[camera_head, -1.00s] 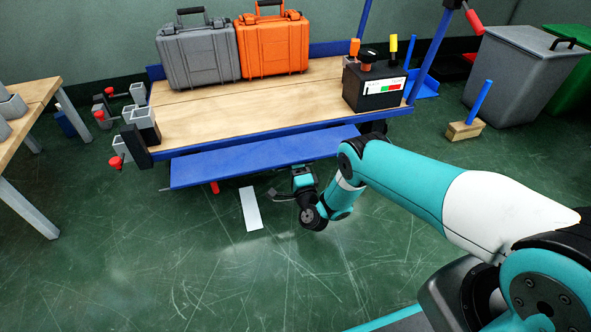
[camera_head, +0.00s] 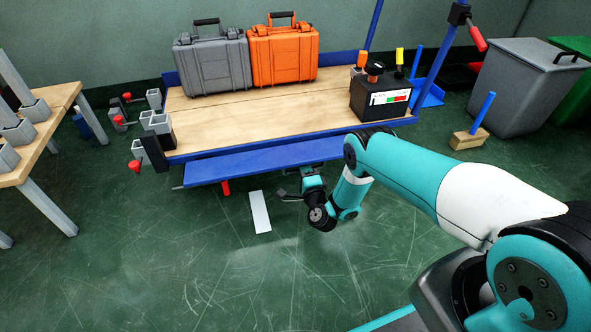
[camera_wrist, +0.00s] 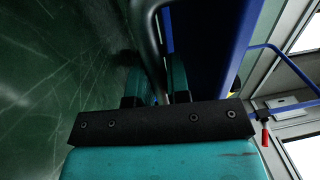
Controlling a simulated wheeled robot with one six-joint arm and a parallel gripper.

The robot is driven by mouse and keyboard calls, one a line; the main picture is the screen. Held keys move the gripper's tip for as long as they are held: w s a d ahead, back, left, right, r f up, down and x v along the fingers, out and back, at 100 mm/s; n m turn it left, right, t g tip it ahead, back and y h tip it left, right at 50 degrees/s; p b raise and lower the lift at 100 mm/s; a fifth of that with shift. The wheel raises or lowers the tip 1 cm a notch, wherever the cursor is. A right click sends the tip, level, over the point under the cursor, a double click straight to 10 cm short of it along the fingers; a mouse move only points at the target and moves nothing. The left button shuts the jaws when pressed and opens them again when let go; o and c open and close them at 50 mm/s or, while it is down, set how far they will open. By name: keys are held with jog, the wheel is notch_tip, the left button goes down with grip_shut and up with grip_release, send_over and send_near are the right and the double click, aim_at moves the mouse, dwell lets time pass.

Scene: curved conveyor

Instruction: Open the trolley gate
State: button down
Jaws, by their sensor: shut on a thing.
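The trolley (camera_head: 270,107) has a wooden deck with blue edges. Its gate, a long blue panel (camera_head: 250,163), lies folded outward and down along the near side, sloping below deck level. My gripper (camera_head: 302,188) is low at the right part of the panel's lower edge, partly hidden by my own arm. In the wrist view my gripper (camera_wrist: 153,92) is shut on a curved grey bar (camera_wrist: 146,32), which runs between its teal fingers beside the blue panel (camera_wrist: 207,45). How the bar joins the gate is not clear.
A grey case (camera_head: 213,65) and an orange case (camera_head: 284,57) stand on the deck, with a black control box (camera_head: 380,97) at right. A wooden table (camera_head: 45,130) stands left. A wooden block with a blue post (camera_head: 470,138) and grey bin (camera_head: 522,85) are right. Open floor lies in front.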

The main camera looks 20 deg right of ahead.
jog(key=shift+r, duration=0.2)
jog(key=c, duration=1.1)
grip_release()
jog(key=shift+a, duration=0.1)
jog(key=s+a+f+p, duration=0.1)
jog(key=s+f+p, duration=0.1)
jog(key=s+p, duration=1.1)
jog(key=shift+s+p, duration=0.35)
jog(key=shift+s, duration=1.8)
jog(key=shift+a, duration=0.1)
